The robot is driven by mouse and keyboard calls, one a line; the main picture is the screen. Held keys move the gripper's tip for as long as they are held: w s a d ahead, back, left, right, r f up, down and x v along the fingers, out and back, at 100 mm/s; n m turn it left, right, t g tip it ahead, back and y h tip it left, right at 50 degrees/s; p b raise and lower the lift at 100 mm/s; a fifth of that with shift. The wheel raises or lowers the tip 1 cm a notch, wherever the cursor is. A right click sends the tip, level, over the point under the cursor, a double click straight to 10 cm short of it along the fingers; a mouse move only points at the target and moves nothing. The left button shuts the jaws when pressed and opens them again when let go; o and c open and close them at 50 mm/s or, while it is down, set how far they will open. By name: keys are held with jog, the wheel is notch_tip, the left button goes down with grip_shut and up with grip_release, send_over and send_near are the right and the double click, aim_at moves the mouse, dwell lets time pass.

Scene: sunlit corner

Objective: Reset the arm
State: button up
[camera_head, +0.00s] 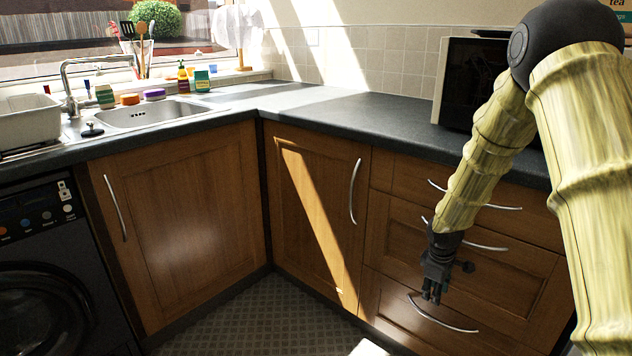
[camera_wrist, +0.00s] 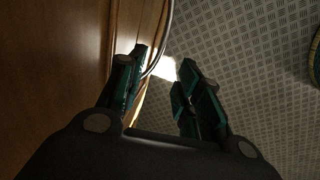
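My gripper (camera_head: 432,292) hangs pointing down in front of the wooden drawer stack (camera_head: 405,262), by the lower drawers. In the wrist view my gripper (camera_wrist: 162,75) has its two dark green fingers apart, with nothing held between them. A curved metal handle (camera_wrist: 158,45) passes beyond the fingertips there, and I cannot tell whether a finger touches it. The bottom drawer's handle (camera_head: 442,318) is just below and right of the fingers in the head view.
The drawers and the corner cupboard doors (camera_head: 185,225) look shut. A dark worktop (camera_head: 350,112) carries a microwave (camera_head: 468,85) and a sink (camera_head: 160,112) with bottles around it. A washing machine (camera_head: 45,215) stands at left. The patterned floor (camera_head: 270,318) is clear in front of the corner.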

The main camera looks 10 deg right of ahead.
jog(key=s+a+f+m+y, duration=0.1)
jog(key=s+a+f+m, duration=0.1)
jog(key=s+a+f, duration=0.65)
jog(key=s+a+f+m+y, duration=0.15)
jog(key=s+a+f, duration=0.35)
jog(key=s+f, duration=0.6)
jog(key=s+a+f+m+g, duration=0.1)
jog(key=s+a+f+m, duration=0.2)
jog(key=s, duration=0.8)
jog(key=s+a+f+m+g, duration=0.1)
jog(key=s+a+f+m, duration=0.2)
jog(key=s, duration=0.8)
notch_tip(320, 180, up, 29)
jog(key=n+p, duration=0.1)
jog(key=p, duration=2.8)
jog(key=shift+a+r+t+h+p, duration=0.15)
jog(key=shift+a+t+h+p, duration=0.15)
jog(key=shift+a+h, duration=0.15)
